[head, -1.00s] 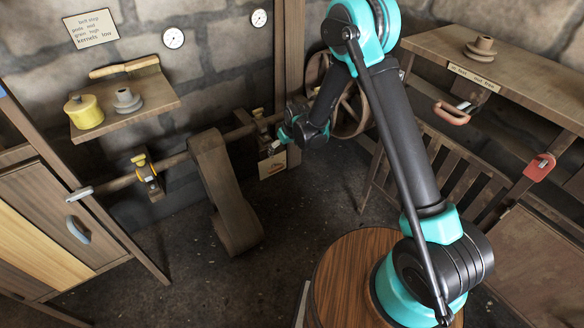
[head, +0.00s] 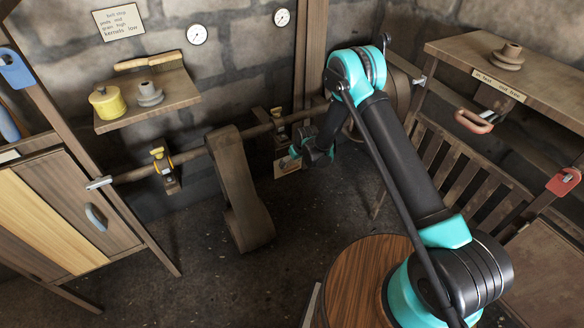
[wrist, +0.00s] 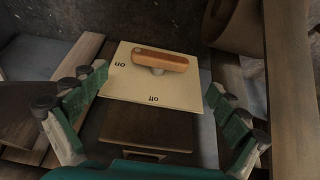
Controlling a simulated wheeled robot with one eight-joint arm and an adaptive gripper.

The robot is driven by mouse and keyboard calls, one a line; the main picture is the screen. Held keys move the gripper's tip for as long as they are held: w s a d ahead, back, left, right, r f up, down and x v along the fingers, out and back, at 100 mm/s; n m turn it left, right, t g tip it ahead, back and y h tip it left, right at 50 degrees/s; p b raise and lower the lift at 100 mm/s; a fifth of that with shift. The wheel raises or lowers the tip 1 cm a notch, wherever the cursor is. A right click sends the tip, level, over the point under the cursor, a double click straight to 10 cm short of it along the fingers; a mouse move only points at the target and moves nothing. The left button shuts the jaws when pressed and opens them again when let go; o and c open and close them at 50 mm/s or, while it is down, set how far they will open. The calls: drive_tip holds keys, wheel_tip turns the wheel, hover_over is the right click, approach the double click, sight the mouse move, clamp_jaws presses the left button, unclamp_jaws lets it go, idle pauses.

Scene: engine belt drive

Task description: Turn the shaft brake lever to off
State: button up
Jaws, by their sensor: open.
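The shaft brake lever (wrist: 165,61) is an orange-brown wooden bar on a short pale post, seen in the wrist view above a cream plate (wrist: 180,92). The plate is marked "on" at its left and "off" at its near edge. In the head view my gripper (head: 296,156) is by the plate (head: 287,168) below the shaft; the lever is hard to make out there.
The horizontal shaft (head: 188,154) carries a broad brown belt (head: 240,195) left of my gripper. A wooden post (head: 309,60) rises behind. A slatted rack (head: 445,165) and a bench (head: 470,50) stand at the right. The floor in front of the belt is clear.

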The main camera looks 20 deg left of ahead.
sight(291, 168)
drive_tip(key=shift+x, duration=2.45)
drive_tip(key=c, duration=1.2)
